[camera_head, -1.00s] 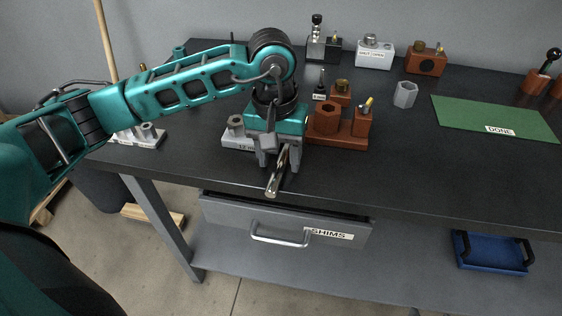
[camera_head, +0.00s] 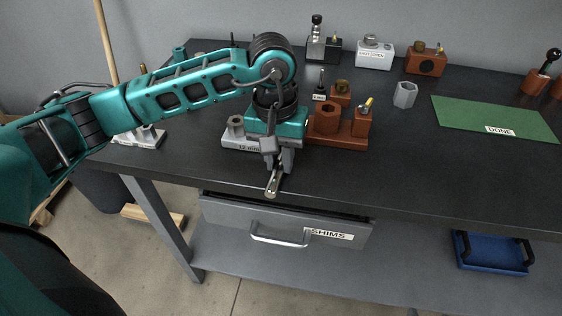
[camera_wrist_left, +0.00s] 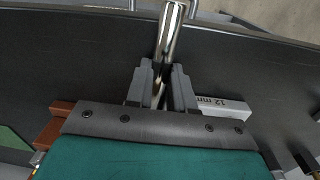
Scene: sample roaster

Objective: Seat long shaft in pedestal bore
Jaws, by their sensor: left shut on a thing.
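The long shaft (camera_head: 272,184) is a shiny metal rod. My left gripper (camera_head: 278,168) is shut on it above the bench's front edge. The shaft's near end sticks out beyond the fingers, and its other end is hidden behind the gripper. In the left wrist view the shaft (camera_wrist_left: 168,42) runs between the two grey fingers (camera_wrist_left: 160,90) and out past them. A brown block with a hexagonal bored pedestal (camera_head: 327,119) stands just right of the gripper. A grey block labelled 12 mm (camera_head: 236,138), with a bored post, stands left of it, partly hidden.
A grey hex piece (camera_head: 405,94) and a green mat marked DONE (camera_head: 480,115) lie to the right. Several blocks, including a white one (camera_head: 374,53), stand at the back. The SHIMS drawer (camera_head: 285,230) is below the front edge. The bench front right is clear.

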